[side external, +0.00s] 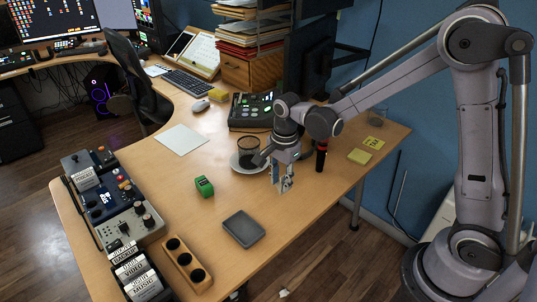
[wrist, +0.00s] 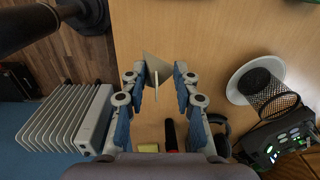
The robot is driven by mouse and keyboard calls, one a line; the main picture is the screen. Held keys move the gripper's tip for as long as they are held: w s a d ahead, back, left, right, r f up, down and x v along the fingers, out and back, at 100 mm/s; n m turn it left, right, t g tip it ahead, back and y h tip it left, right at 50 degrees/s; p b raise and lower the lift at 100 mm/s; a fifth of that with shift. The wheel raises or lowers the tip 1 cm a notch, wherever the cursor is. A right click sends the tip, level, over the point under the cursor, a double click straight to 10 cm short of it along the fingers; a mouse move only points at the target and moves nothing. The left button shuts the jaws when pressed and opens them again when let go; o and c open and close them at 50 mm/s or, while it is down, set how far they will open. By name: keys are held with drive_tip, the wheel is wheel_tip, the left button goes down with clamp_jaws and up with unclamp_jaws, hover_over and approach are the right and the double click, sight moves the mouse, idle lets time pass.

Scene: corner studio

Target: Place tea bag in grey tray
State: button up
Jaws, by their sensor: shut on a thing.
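The grey tray (side external: 244,228) lies flat near the front of the wooden desk. My gripper (side external: 283,187) is above the desk, behind and right of the tray in the side view. In the wrist view my gripper (wrist: 160,76) has its fingers closed around a small pale tea bag (wrist: 155,66), pyramid-like in shape. In the side view the tea bag is too small to tell from the fingers.
A white saucer with a dark mesh cup (side external: 249,147) stands just left of my gripper. A red-and-black cylinder (side external: 321,157) stands to the right, with yellow notes (side external: 360,157) beyond. A green object (side external: 204,186) and a wooden holder (side external: 187,264) are left of the tray.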

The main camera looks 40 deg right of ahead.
hover_over(243, 231)
wheel_tip(243, 231, down, 7)
drive_tip(key=shift+s, duration=0.15)
drive_tip(key=shift+f, duration=2)
drive_tip(key=shift+f, duration=0.1)
drive_tip(key=o, duration=0.7)
wheel_tip(243, 231, up, 12)
drive_tip(key=s+d+r+n+t, duration=0.2)
drive_tip(key=s+d+r+n, duration=0.1)
drive_tip(key=s+d+n, duration=0.1)
drive_tip(key=s+d+r+n+t, duration=0.2)
drive_tip(key=s+d+r+n, duration=0.2)
drive_tip(key=n, duration=0.4)
drive_tip(key=s+d+r+n+t, duration=0.2)
drive_tip(key=s+d+r+n, duration=0.2)
drive_tip(key=s, duration=0.3)
drive_tip(key=shift+s+d+r+n+t, duration=0.15)
drive_tip(key=shift+s+d+n, duration=0.05)
drive_tip(key=shift+d+n, duration=0.25)
drive_tip(key=shift+s+d+r+n+t, duration=0.1)
drive_tip(key=shift+s+d+n+t, duration=0.1)
drive_tip(key=shift+d+n, duration=0.25)
